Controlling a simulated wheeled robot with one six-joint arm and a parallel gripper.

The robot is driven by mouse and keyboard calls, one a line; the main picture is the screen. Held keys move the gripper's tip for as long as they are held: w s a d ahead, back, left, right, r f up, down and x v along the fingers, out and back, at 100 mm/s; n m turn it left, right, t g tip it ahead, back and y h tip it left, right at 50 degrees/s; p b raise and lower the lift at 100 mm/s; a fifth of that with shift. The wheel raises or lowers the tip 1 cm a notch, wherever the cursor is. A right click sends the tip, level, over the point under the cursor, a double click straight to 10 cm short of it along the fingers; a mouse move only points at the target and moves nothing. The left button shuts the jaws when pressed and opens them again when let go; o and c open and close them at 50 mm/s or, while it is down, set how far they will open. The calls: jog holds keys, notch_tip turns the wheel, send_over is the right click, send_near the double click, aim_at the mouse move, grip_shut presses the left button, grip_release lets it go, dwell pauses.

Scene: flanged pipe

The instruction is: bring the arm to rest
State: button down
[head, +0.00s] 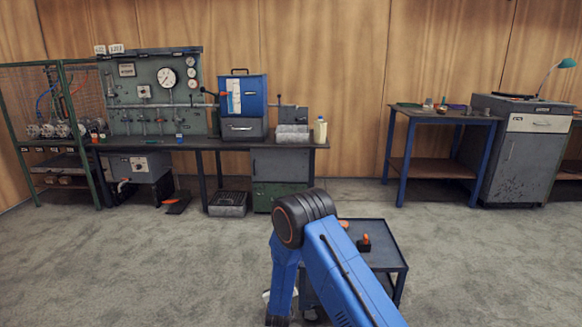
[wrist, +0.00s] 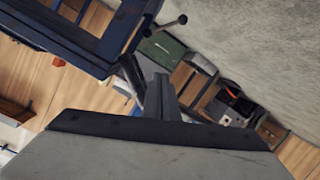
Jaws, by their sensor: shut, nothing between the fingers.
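My arm, blue with a dark elbow, rises from the bottom of the head view and bends there. Its far part points down, and its end is cut off or hidden low in that view. In the wrist view my gripper (wrist: 163,92) shows as two dark fingers close together, shut and empty. The broad grey body behind the fingers fills the bottom of that view. No flanged pipe can be made out clearly in either view.
A small dark cart (head: 378,240) stands close behind my arm, with an orange-and-black item (head: 364,243) on top. A long workbench (head: 230,146) with a gauge panel (head: 155,90) and a blue cabinet (head: 243,95) lines the wall. A blue-legged table (head: 440,114) stands right. Open floor lies left.

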jog(key=s+d+r+m+g+y, duration=0.1)
jog(key=d+r, duration=0.2)
jog(key=r, duration=0.6)
jog(key=d+r+g+y, duration=0.1)
jog(key=d+r+g, duration=0.15)
jog(key=r, duration=0.75)
jog(key=s+d+r+m+g, duration=0.1)
jog(key=s+d+r, duration=0.4)
jog(key=s+r, duration=0.25)
jog(key=s+d+r+g, duration=0.1)
jog(key=s+d+r, duration=0.5)
jog(key=s+r, duration=0.15)
jog(key=s+d+r+m+g, duration=0.1)
jog(key=s+d, duration=0.4)
jog(key=s, duration=0.8)
jog(key=s+d+r+m+g+h, duration=0.1)
jog(key=s+d, duration=0.5)
jog(key=s, duration=0.7)
jog(key=s+d+r+g, duration=0.3)
jog(key=s+d+r, duration=0.1)
jog(key=s, duration=1)
jog(key=shift+d+r+m+h, duration=0.3)
jog(key=shift+d+m+h, duration=0.1)
jog(key=shift+d, duration=0.25)
